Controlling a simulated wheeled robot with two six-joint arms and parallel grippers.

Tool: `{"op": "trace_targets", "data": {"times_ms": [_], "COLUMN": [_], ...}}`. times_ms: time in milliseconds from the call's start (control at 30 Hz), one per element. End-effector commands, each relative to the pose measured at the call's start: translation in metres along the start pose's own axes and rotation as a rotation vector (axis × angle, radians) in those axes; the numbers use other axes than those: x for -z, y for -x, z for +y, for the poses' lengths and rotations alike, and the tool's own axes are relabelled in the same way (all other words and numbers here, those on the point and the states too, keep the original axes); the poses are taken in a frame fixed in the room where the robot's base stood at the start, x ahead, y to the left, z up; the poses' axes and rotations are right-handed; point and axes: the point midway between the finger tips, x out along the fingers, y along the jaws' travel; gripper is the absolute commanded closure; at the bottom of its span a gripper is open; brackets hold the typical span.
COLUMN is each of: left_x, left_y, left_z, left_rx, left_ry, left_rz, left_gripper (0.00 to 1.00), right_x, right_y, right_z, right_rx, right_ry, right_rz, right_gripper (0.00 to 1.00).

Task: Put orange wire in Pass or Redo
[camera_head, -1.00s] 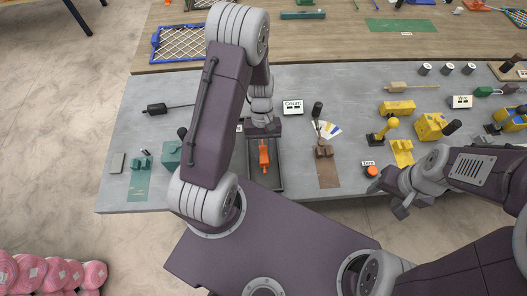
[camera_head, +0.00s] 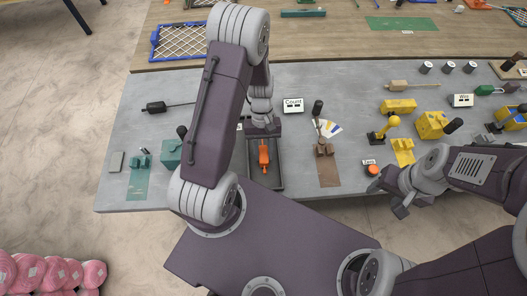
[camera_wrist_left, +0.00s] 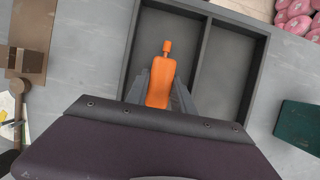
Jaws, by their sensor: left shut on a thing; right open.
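The orange wire piece (camera_head: 264,155) is a small orange body with a narrow neck and tip. My left gripper (camera_head: 264,140) is shut on it, above a dark tray (camera_head: 281,180). In the left wrist view the orange wire (camera_wrist_left: 161,82) sits between the two fingers of my left gripper (camera_wrist_left: 160,90), over one of the tray's two compartments, split by a divider (camera_wrist_left: 194,55). I cannot tell whether it touches the tray floor. No Pass or Redo label is readable. My right gripper (camera_head: 388,197) is open and empty near the table's front edge.
A "Count" display (camera_head: 293,105), a brown fixture (camera_head: 325,152) and a teal block (camera_head: 171,153) stand near the tray. An orange button (camera_head: 373,170) is by the right gripper. Yellow fixtures (camera_head: 432,124) stand further right. My left arm hides part of the table.

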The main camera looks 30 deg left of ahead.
Motion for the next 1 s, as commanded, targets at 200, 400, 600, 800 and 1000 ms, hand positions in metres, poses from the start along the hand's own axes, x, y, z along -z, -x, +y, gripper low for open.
{"op": "trace_targets", "data": {"times_ms": [200,400,600,800,1000], "left_x": [0.001,0.001,0.002,0.003,0.002], "left_y": [-0.002,-0.002,0.010,0.054,0.084], "left_z": [0.000,0.000,0.001,0.001,0.000], "left_rx": [0.000,0.000,-0.003,-0.003,-0.001], "left_ry": [0.000,0.000,0.000,0.000,-0.001], "left_rz": [0.000,0.000,0.004,0.007,0.002], "left_gripper": [0.46,0.46,0.46,0.46,0.46], "right_x": [0.000,0.000,0.000,0.000,0.000], "right_y": [-0.001,-0.001,-0.001,-0.003,-0.004], "right_z": [0.000,0.000,0.000,0.000,0.000], "right_rx": [0.000,0.000,0.000,0.000,0.000], "right_ry": [0.000,0.000,0.000,0.000,0.000], "right_rz": [0.000,0.000,0.000,0.000,0.000], "right_gripper": [0.46,0.46,0.46,0.46,0.46]}}
